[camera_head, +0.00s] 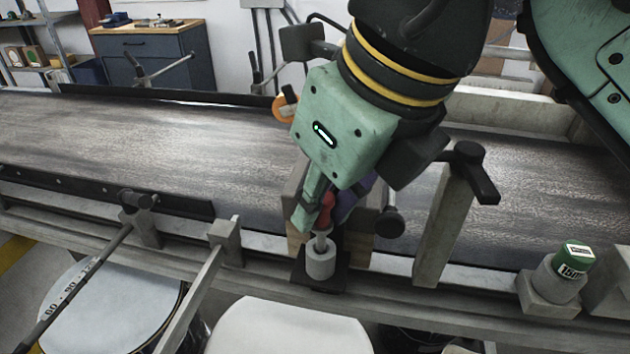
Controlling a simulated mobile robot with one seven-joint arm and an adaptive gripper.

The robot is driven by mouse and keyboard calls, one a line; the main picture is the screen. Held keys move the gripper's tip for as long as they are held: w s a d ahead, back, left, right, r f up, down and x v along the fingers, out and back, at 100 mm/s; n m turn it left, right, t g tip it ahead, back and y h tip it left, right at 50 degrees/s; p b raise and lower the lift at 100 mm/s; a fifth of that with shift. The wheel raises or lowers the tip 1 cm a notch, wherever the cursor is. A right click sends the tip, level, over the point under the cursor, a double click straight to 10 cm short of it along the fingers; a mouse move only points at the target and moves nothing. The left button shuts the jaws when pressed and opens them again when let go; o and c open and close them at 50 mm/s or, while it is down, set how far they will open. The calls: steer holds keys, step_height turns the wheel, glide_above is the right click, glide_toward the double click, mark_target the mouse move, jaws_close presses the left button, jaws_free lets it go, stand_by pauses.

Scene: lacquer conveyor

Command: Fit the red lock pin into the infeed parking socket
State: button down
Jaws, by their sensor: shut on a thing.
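My gripper (335,205) is at the near edge of the conveyor, pointing down and tilted. It is shut on the red lock pin (326,207), whose red top shows between the fingers. The pin's pale shank (320,243) points down at a light grey cylindrical socket (321,260) on a dark base plate (318,283). The shank's lower end meets the socket's top in this view; I cannot tell how deep it sits. My gripper's fingers hide part of the pin.
A wooden block (360,235) stands right behind the socket. A grey post with a dark clamp (443,225) is to the right. The conveyor belt (130,140) is clear at left.

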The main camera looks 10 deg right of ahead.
steer(key=shift+f+b, duration=0.6)
steer(key=shift+f, duration=0.3)
steer(key=c, duration=1.4)
jaws_free()
steer(key=v, duration=0.6)
steer(key=shift+s+r, duration=0.1)
steer(key=shift+r, duration=0.15)
steer(key=shift+s+r, duration=0.25)
steer(key=shift+r, duration=0.2)
steer(key=shift+s, duration=0.1)
